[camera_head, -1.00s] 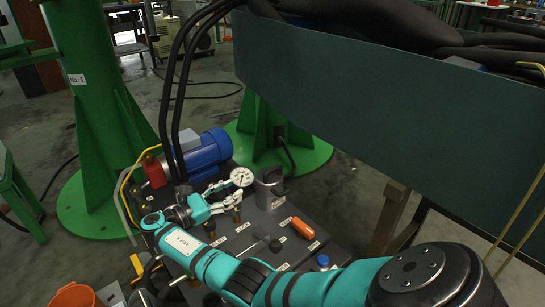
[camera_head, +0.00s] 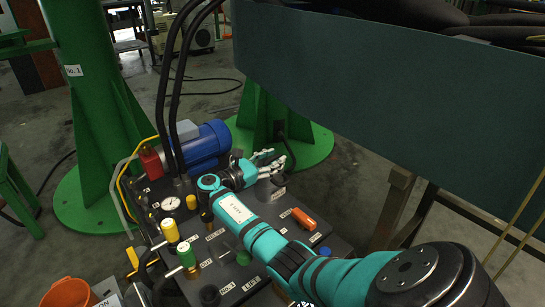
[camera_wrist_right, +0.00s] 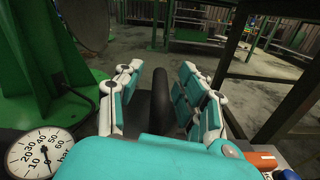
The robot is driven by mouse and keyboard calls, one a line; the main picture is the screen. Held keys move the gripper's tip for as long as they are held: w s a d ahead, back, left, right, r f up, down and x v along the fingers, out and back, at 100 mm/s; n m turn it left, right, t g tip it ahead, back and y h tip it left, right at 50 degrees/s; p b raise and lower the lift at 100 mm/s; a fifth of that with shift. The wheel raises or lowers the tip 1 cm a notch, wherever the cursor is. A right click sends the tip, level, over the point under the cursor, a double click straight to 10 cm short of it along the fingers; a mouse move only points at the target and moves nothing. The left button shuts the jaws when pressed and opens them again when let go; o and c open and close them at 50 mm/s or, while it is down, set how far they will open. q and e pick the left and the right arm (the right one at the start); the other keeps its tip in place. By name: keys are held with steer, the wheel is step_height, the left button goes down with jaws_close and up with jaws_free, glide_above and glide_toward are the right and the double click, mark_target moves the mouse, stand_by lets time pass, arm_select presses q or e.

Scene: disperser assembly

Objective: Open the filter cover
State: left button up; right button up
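The filter cover appears to be the dark grey cylindrical fitting (camera_head: 277,190) at the panel's far right. Its upper part is largely hidden behind my right gripper (camera_head: 277,163) in the head view. The right gripper also shows in the right wrist view (camera_wrist_right: 161,88), its two teal-and-white fingers spread apart. A dark, rounded bar (camera_wrist_right: 160,100) stands between them, likely the cover's handle. Gaps show on both sides, so the fingers are not closed on it. I cannot see a left gripper.
A gauge (camera_wrist_right: 40,154) is close at the left in the wrist view. Another gauge (camera_head: 171,204), yellow (camera_head: 170,230) and green (camera_head: 185,254) knobs and an orange handle (camera_head: 304,219) are on the panel. A blue motor (camera_head: 205,145) and upright black hoses (camera_head: 165,100) stand left of the gripper.

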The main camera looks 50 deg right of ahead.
jaws_close()
stand_by(0.3)
